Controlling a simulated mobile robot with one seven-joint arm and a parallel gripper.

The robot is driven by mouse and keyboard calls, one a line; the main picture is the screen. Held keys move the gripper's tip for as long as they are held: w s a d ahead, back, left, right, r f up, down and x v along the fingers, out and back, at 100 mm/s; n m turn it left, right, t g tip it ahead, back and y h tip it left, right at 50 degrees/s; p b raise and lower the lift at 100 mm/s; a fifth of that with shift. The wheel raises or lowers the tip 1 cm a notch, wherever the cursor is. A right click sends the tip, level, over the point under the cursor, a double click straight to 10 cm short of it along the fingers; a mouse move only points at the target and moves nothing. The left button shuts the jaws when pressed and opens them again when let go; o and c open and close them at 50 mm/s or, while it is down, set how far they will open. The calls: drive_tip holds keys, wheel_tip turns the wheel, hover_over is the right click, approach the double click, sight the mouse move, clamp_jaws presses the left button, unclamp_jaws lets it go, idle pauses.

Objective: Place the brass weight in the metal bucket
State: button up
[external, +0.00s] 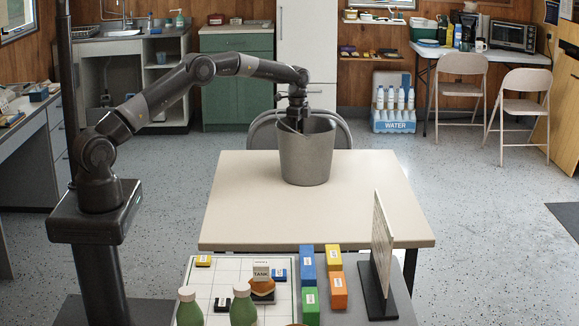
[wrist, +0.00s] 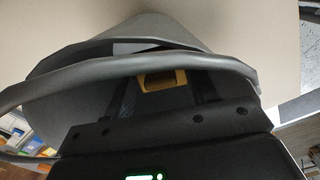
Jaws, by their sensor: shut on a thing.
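The metal bucket (external: 306,158) stands upright on the cream table (external: 230,215) in the external view. In the wrist view the bucket's grey rim and handle (wrist: 130,67) cross the picture close to the camera. My gripper (external: 297,122) points down at the bucket's mouth, its fingertips hidden behind the bucket wall in the external view. In the wrist view a small brass-coloured block (wrist: 162,79), the brass weight, is between the dark fingers of my gripper, which are shut on it. Its height above the bucket floor cannot be told.
A second table in front carries a white grid board (external: 228,275), green bottles (external: 189,308), coloured boxes (external: 307,270) and an upright panel (external: 382,245). A chair (external: 335,128) stands behind the cream table. The cream tabletop around the bucket is clear.

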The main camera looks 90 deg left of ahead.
drive_tip(key=shift+f, duration=0.35)
drive_tip(key=shift+f, duration=0.15)
drive_tip(key=shift+f, duration=0.5)
drive_tip(key=o, duration=0.8)
drive_tip(key=shift+f, duration=0.1)
drive_tip(key=shift+o, duration=0.9)
drive_tip(key=shift+s+d+f, duration=0.1)
drive_tip(key=shift+d+f, duration=0.05)
wheel_tip(320, 180, up, 14)
drive_tip(key=shift+f, duration=0.1)
